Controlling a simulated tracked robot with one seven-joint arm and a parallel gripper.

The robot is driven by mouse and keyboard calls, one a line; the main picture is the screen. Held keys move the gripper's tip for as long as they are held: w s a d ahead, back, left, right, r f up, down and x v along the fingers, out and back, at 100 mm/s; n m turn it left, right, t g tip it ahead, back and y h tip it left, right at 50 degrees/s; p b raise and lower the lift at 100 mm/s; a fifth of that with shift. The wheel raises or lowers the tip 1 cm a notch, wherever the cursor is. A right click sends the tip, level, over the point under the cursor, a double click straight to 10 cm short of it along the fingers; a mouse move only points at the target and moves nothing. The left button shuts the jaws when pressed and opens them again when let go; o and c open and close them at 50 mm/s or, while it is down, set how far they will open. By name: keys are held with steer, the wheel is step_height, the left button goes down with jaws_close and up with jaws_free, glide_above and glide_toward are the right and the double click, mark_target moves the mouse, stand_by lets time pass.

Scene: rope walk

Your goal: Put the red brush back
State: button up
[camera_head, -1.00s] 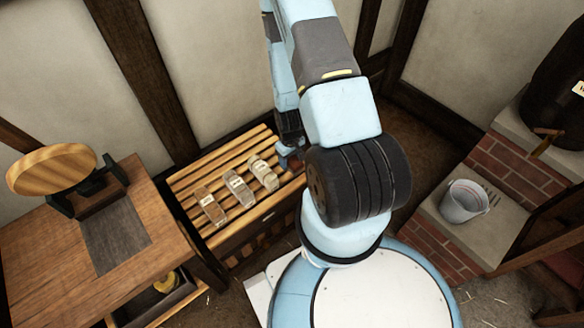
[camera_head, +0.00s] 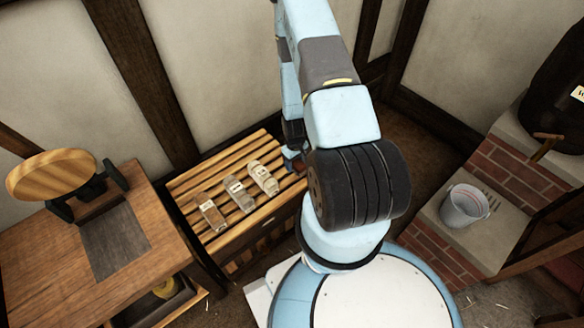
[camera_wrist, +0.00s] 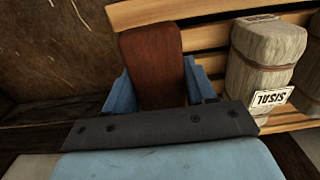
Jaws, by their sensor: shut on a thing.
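A dark red-brown block-shaped brush (camera_wrist: 152,65) stands between the two blue fingers of my gripper (camera_wrist: 158,86) in the wrist view. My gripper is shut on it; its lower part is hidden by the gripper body. In the head view, my gripper (camera_head: 293,160) is at the right end of the slatted wooden rack (camera_head: 222,165), largely hidden behind my arm. In the wrist view the brush overlaps the end of the slats; I cannot tell whether it touches them.
Several tagged fibre bundles lie on the rack; the one tagged SISAL (camera_wrist: 265,52) is right of the brush. A wooden bench (camera_head: 60,255) stands left. A metal bucket (camera_head: 464,206) sits on a brick-edged ledge (camera_head: 492,230) at right. A wall rises behind the rack.

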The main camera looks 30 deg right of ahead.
mark_target(294, 162)
steer(key=shift+w+d+f, duration=0.25)
steer(key=shift+w+f, duration=0.3)
steer(key=shift+f, duration=0.2)
steer(key=shift+w+d+f, duration=0.25)
steer(key=shift+w+f, duration=0.25)
steer(key=shift+f, duration=1.6)
steer(key=o, duration=1.4)
steer(key=shift+o, duration=0.2)
